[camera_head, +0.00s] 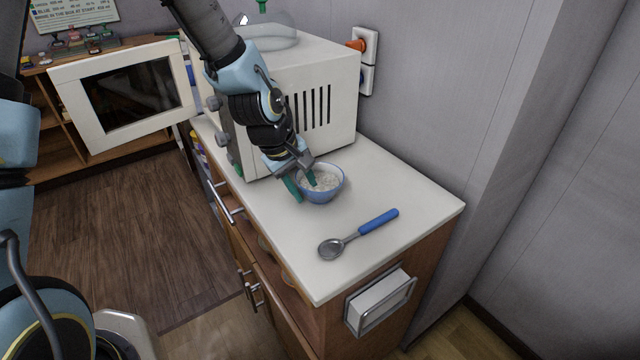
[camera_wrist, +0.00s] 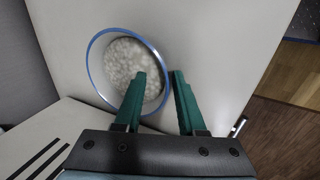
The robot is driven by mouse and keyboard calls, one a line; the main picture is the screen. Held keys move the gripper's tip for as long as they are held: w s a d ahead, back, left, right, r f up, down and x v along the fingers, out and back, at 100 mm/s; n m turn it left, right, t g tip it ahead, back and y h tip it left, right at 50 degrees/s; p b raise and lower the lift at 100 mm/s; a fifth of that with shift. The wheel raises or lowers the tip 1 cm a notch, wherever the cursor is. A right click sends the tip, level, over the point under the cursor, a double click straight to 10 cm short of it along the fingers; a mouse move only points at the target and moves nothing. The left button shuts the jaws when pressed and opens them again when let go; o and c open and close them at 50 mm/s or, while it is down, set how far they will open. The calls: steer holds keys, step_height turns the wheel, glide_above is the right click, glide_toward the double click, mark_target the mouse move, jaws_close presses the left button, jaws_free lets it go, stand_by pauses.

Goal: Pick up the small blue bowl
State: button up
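The small blue bowl (camera_head: 322,195) stands upright on the white counter, in front of the microwave, and holds pale grainy contents. In the wrist view the bowl (camera_wrist: 96,77) shows its blue rim at the upper left. My gripper (camera_head: 300,187) is at the bowl's left side and points down. In the wrist view my gripper (camera_wrist: 160,80) has a gap between its green fingers. One finger is inside the bowl, over the contents, and the other is outside, with the rim between them. The lower tips are partly hidden, so contact with the wall cannot be told.
A spoon with a blue handle (camera_head: 378,221) lies on the counter (camera_head: 410,190) in front of the bowl. The white microwave (camera_head: 335,75) stands behind, its door (camera_head: 65,100) swung open to the left. A wall bounds the counter on the right.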

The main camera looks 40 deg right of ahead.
steer(key=shift+f, duration=0.2)
steer(key=shift+c, duration=0.3)
jaws_close()
stand_by(1.0)
